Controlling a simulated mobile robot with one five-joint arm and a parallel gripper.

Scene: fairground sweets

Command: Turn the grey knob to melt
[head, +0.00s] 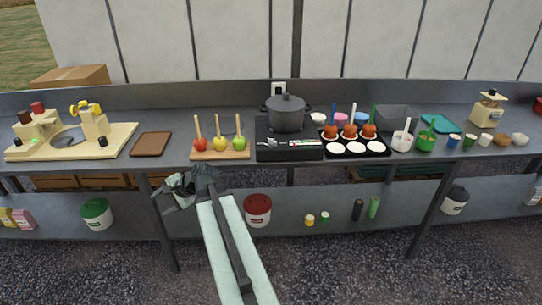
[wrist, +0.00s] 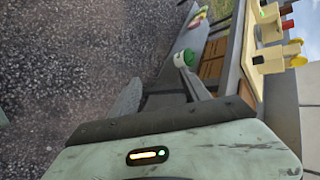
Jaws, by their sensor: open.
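A black hob (head: 288,151) stands on the counter in the head view, with a lidded dark grey pot (head: 286,116) on it. Its front panel has small pale markings and light grey parts; the knob and its setting are too small to make out for certain. My gripper (head: 168,192) is in front of the counter's front edge, to the left of the hob and lower than the counter top. It points left, away from the hob. In the wrist view my gripper (wrist: 160,88) has its two fingers spread, with nothing between them. The hob is not in the wrist view.
A board with three apples on sticks (head: 221,155) lies just left of the hob. A black tray (head: 355,149) with dipped apples is close on its right. A brown tray (head: 151,144) and a cream machine (head: 115,137) are further left. A lower shelf (head: 335,222) holds tubs.

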